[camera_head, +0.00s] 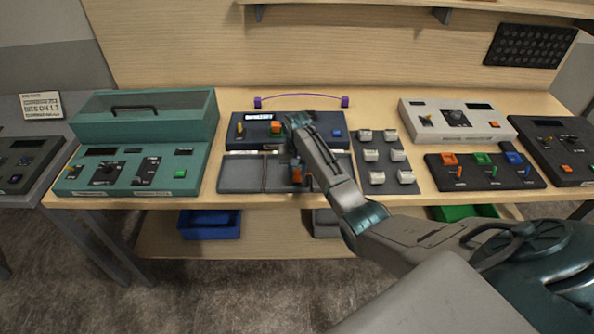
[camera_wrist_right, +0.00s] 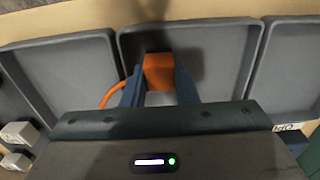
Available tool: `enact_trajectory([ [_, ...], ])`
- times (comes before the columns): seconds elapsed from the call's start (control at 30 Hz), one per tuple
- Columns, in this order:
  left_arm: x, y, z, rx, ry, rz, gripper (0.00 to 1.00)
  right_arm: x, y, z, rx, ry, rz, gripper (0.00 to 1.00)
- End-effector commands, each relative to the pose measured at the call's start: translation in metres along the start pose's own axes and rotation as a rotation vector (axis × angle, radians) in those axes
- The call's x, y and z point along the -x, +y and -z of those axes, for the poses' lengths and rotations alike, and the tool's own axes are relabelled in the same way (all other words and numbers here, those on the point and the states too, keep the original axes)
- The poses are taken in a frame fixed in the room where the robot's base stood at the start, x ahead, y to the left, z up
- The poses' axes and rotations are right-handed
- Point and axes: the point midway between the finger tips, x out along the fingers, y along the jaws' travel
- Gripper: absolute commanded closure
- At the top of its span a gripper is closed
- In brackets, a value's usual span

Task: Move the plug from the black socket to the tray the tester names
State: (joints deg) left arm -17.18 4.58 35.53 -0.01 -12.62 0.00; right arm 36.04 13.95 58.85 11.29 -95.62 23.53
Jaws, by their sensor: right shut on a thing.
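My right gripper (camera_head: 298,178) reaches down over the row of grey trays (camera_head: 240,174) at the front of the bench. In the right wrist view the gripper (camera_wrist_right: 160,88) is shut on an orange plug (camera_wrist_right: 158,72), with an orange cable (camera_wrist_right: 110,92) trailing to the left. The plug is over the middle tray (camera_wrist_right: 215,55); I cannot tell whether it touches the tray floor. The dark blue tester (camera_head: 300,138) stands behind the trays with a small lit display (camera_head: 258,117), whose text is too small to read. I cannot make out the black socket. My left gripper is out of view.
A teal console (camera_head: 130,170) stands left of the trays. A panel of white switches (camera_head: 377,180) is close on the right, then a black board with coloured parts (camera_head: 485,178).

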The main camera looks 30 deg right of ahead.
Motion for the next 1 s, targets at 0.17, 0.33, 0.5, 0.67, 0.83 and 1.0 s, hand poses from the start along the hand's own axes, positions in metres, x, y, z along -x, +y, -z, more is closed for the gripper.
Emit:
enact_trajectory([
  [0.17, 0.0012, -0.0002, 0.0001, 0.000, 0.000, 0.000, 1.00, -0.0020, -0.0001, 0.0000, 0.000, 0.000, 0.000, 0.96],
  [0.33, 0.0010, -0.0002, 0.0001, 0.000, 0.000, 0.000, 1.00, -0.0020, -0.0001, 0.0001, 0.000, 0.000, 0.000, 0.96],
  [0.5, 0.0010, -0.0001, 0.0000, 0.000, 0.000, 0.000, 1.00, -0.0024, 0.0000, 0.0001, 0.000, 0.000, 0.000, 0.96],
  [0.67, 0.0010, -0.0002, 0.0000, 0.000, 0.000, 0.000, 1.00, -0.0045, 0.0000, 0.0000, 0.000, 0.000, 0.000, 0.96],
  [0.83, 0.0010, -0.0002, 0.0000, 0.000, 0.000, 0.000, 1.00, -0.0046, 0.0000, 0.0001, 0.000, 0.000, 0.000, 0.96],
  [1.0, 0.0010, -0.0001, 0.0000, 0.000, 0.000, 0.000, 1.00, -0.0046, 0.0000, 0.0001, 0.000, 0.000, 0.000, 0.64],
])
